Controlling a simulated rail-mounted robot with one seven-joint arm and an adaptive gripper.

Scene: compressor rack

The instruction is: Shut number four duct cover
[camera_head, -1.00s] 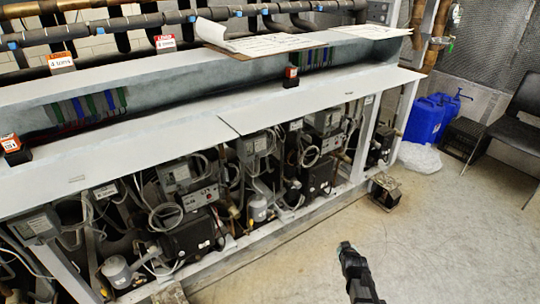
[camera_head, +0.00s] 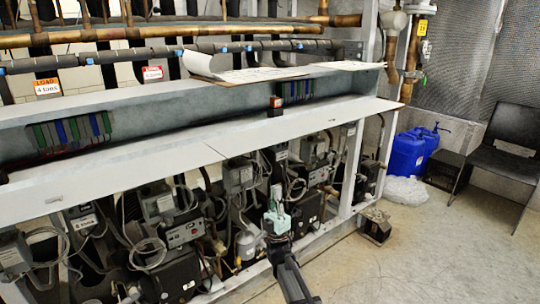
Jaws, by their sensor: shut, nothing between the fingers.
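The long grey duct (camera_head: 150,150) runs across the rack, with coloured wires showing in two openings, so it stands uncovered there. Two pale flat panels lie along its front edge, a left one (camera_head: 110,180) and a right one (camera_head: 310,122), meeting at a seam. They look like opened duct covers; I cannot read a number four on either. My gripper (camera_head: 277,192) is shut and empty, pointing up in front of the compressors, below the right panel. It appears apart from the panel.
A small black block with a red label (camera_head: 276,104) stands on the duct's front ledge. Papers (camera_head: 255,73) lie on the top shelf. Compressors and cables (camera_head: 170,235) fill the space below. Blue jugs (camera_head: 410,152) and a black chair (camera_head: 508,145) stand right. Floor (camera_head: 420,250) is clear at front right.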

